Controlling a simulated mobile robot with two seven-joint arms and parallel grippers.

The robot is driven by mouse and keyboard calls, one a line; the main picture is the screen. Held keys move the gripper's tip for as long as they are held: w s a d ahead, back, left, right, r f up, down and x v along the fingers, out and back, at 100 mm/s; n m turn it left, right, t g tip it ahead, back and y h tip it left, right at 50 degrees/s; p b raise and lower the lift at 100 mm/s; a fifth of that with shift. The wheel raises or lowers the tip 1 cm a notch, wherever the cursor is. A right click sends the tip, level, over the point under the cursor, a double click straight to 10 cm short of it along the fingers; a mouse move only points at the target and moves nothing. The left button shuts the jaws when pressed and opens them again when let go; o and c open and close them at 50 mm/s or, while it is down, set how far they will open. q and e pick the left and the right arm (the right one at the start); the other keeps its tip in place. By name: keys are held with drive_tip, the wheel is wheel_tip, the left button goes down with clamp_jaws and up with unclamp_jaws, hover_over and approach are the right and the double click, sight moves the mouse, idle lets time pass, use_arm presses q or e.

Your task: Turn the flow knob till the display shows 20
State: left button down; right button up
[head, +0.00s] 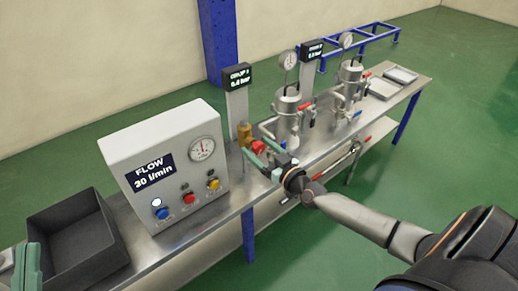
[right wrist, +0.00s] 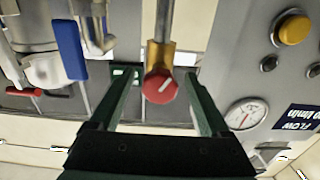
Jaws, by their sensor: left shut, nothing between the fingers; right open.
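The flow display (head: 153,172) on the white control box shows "FLOW" and a value in l/min. Its first digit is small and looks like 2 or 3, followed by 0. The red flow knob (head: 258,147) sits on a brass valve body (head: 244,133) right of the box. In the right wrist view the knob (right wrist: 161,86) has a white pointer line, tilted. My right gripper (head: 260,153) is open, its green fingers on either side of the knob with visible gaps. My left gripper (head: 27,262) is shut and empty at the lower left edge.
The control box (head: 130,150) carries a round gauge (head: 201,149) and coloured buttons. A black bin (head: 75,240) stands at its left. Steel vessels (head: 287,115) with gauges, small displays and red-handled valves stand further along the bench. Trays (head: 400,75) lie at its far end.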

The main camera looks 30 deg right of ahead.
drive_tip(key=shift+c, duration=0.3)
clamp_jaws()
